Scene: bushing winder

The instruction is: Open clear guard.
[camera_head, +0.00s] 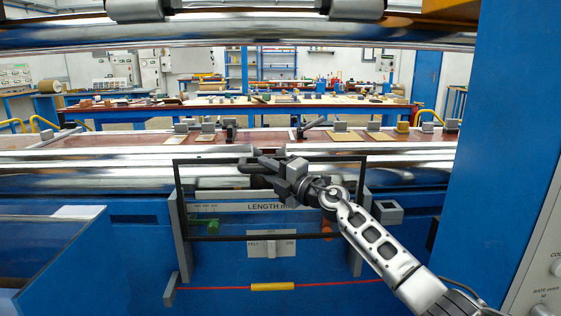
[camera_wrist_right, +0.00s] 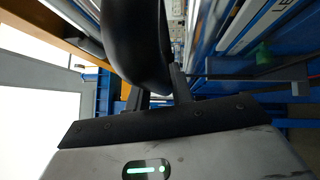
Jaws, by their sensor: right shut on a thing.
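The clear guard (camera_head: 222,238) is a see-through panel in a thin black frame, upright at the front of the blue machine. My right gripper (camera_head: 264,166) is at the middle of that top edge, shut on a dark rounded handle. In the right wrist view the handle (camera_wrist_right: 138,40) is a thick black curved bar between the fingers (camera_wrist_right: 158,92). The gripper hides part of the handle and of the top edge. My left gripper is not in view.
A red cord with a yellow piece (camera_head: 272,287) runs below the guard. A green part (camera_head: 208,226) shows through the panel. A blue column (camera_head: 508,120) stands close on the right, and a steel roller (camera_head: 240,34) crosses above.

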